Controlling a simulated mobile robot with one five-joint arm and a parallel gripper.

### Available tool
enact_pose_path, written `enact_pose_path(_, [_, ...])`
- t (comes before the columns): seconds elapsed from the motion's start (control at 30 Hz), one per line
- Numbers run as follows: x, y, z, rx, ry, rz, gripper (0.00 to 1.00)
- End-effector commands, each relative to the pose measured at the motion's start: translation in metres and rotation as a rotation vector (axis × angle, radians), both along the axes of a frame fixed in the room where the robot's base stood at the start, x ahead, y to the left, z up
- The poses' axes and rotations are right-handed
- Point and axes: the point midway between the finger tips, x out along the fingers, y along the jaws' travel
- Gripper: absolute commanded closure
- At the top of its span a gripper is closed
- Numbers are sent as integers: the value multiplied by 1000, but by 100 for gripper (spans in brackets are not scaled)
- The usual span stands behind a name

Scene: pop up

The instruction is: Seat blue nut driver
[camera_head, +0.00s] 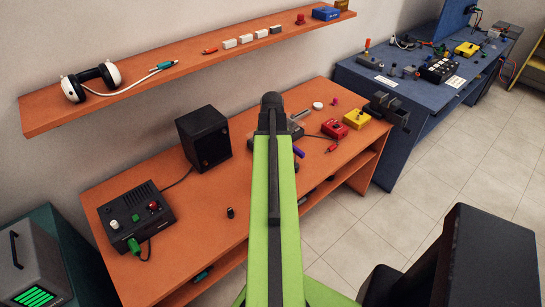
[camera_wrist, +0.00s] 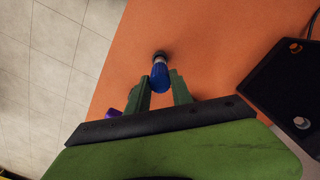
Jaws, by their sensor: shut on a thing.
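The blue nut driver (camera_wrist: 160,77) is between the two green fingers of my gripper (camera_wrist: 160,90) in the wrist view. The fingers are shut on it. A small dark round piece (camera_wrist: 158,56) shows at its far end, over the orange table; I cannot tell whether it is part of the driver, touching it or apart. In the head view my green arm hides the gripper and the driver. A small black upright piece (camera_head: 230,212) stands on the table left of my arm there.
The orange table (camera_head: 190,240) holds a black speaker box (camera_head: 203,137), a control box (camera_head: 137,217), a red box (camera_head: 334,129) and a yellow box (camera_head: 357,119). A purple piece (camera_head: 298,152) lies right of my arm. A shelf (camera_head: 130,105) hangs above. Bare tabletop surrounds the small black piece.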

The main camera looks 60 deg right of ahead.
Motion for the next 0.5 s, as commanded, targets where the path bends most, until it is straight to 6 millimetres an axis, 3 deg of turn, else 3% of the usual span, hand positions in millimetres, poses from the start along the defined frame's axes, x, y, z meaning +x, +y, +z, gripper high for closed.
enact_pose_path(0.5, [0, 0, -1, 0, 0, -1, 100])
